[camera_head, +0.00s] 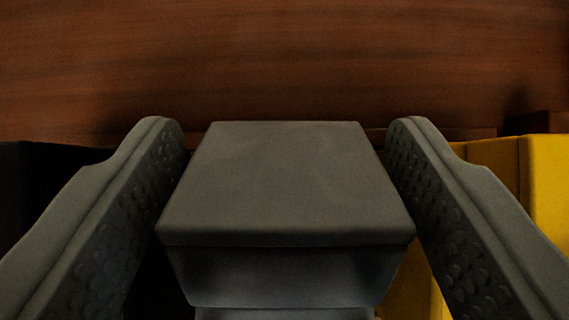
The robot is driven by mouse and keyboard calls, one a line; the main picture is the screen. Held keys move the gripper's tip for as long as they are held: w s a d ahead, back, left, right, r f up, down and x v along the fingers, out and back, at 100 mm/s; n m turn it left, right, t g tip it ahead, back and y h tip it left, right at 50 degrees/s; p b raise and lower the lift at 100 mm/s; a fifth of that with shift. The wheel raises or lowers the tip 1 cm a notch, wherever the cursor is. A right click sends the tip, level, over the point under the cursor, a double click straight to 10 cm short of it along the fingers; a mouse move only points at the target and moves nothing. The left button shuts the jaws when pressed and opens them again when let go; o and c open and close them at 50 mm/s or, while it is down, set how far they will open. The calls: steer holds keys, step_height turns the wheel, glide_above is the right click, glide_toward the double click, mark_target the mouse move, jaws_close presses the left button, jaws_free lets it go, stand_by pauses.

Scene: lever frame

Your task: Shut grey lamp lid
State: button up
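My gripper (285,125) has its two dark grey fingers spread wide, at the left and right, with dimpled inner pads. A dark grey flat-topped block (285,185) sits centred between them. It matches the fingers in shade and looks like part of my own gripper, though I cannot be sure. I see nothing gripped between the fingertips. I cannot make out a grey lamp lid for certain; the block and fingers hide much of the lower picture.
A reddish-brown wood-grained surface (280,65) fills the top. A yellow block (545,180) stands at the right, behind the right finger. A black block (45,165) is at the left, behind the left finger. A low brown ledge (455,132) lies past the right fingertip.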

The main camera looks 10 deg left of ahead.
steer(key=shift+o, duration=0.2)
steer(key=shift+r, duration=0.1)
steer(key=v, duration=1.7)
steer(key=shift+s, duration=0.1)
step_height(320, 180, up, 4)
steer(key=g+h, duration=0.2)
steer(key=g, duration=0.6)
glide_above(285, 206)
step_height(285, 206, down, 17)
steer(key=shift+r, duration=0.2)
steer(key=shift+c, duration=0.2)
